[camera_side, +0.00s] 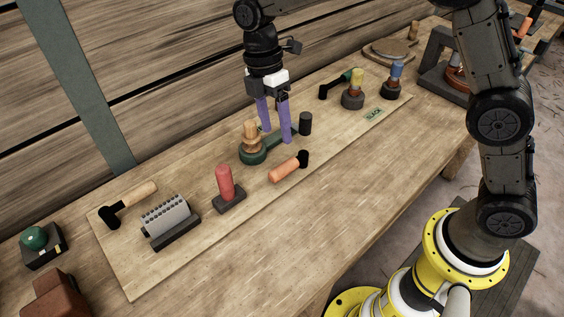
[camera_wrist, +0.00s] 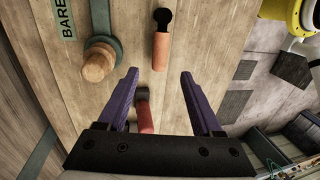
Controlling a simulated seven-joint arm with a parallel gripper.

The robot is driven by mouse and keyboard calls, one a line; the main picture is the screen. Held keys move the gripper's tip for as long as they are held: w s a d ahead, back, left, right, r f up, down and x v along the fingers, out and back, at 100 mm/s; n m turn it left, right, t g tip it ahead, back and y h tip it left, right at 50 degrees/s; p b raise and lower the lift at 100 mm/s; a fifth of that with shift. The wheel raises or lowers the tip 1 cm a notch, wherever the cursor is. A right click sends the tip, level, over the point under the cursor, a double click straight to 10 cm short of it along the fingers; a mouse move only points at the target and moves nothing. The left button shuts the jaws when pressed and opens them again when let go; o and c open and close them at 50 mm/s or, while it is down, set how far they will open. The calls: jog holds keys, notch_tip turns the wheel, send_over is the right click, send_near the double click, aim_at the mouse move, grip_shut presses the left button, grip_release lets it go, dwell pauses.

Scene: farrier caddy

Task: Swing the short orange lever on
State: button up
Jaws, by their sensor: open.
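A short orange handle with a black rounded end (camera_side: 284,170) lies low on the board in the side view, angled up to the right. It also shows in the wrist view (camera_wrist: 161,50), its black end at the top; I take it as the orange lever. My gripper (camera_side: 277,136) points down with its purple fingers apart and empty, beyond the orange handle and over the green arm in the side view.
A green arm with a wooden knob (camera_side: 250,132) stands by my fingers, a dark cylinder (camera_side: 305,123) near its far end. A red upright handle (camera_side: 224,181) on a black base is left of the lever. The board's front strip (camera_side: 330,160) is clear.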

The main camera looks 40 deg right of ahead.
aim_at(282, 165)
jog(key=f, duration=0.3)
jog(key=s+f, duration=0.1)
jog(key=f, duration=0.2)
jog(key=s+f, duration=0.1)
jog(key=f, duration=0.3)
jog(key=shift+f, duration=0.1)
grip_shut()
dwell(1.1)
